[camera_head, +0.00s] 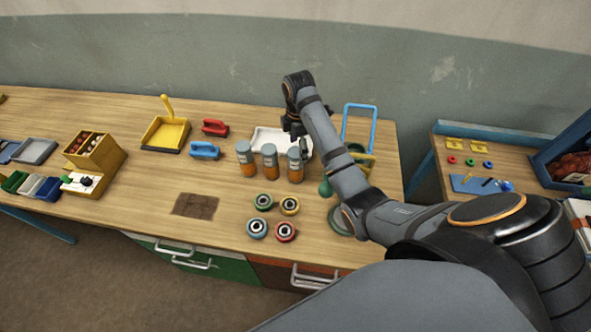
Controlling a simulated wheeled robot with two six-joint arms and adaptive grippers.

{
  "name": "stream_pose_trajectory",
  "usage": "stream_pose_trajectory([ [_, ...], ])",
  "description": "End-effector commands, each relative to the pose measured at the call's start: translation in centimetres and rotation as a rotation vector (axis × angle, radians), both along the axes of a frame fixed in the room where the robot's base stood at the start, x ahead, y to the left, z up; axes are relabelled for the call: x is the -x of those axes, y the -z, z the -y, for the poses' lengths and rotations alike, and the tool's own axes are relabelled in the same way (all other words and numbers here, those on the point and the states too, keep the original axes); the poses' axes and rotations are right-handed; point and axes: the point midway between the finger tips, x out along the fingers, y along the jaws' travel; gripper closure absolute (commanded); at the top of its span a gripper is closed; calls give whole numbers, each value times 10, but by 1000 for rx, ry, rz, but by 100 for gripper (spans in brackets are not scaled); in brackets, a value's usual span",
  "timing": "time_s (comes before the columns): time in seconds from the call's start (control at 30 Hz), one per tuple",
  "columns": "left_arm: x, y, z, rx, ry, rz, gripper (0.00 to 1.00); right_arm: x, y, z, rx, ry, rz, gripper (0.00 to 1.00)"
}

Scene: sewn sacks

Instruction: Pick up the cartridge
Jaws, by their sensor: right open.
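Three upright cylinders with grey upper parts and orange lower parts look like cartridges: a left one (246,160), a middle one (270,163) and a right one (295,167). They stand in a row on the wooden workbench (140,205). My right gripper (296,136) is open and points down just behind and above the right cylinder. Whether its fingers touch that cylinder is hard to tell. My left gripper is not in view.
A white tray (263,134) lies behind the cylinders. Several coloured rings, one of them red (285,232), lie in front. A yellow dustpan (168,133), a blue brush (205,150) and a red brush (215,127) lie to the left. My arm hides part of the bench's right end.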

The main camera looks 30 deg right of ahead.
Motion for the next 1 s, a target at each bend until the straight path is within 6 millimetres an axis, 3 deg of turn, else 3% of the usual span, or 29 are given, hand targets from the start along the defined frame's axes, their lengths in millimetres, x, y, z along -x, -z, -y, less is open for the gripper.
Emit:
stream_pose_trajectory([
  [0.1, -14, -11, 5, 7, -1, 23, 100, -1, 2, -3, -1, 0, -2, 25],
  [0.23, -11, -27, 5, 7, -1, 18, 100, -3, 23, -8, -2, -1, -4, 25],
  [0.4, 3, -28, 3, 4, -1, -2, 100, -3, 47, -8, 0, -1, -1, 25],
  [0.63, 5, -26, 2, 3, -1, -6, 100, -4, 50, -7, 0, -1, 1, 25],
  [1.0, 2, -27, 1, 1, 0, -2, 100, -4, 50, -7, 0, 0, 1, 75],
])
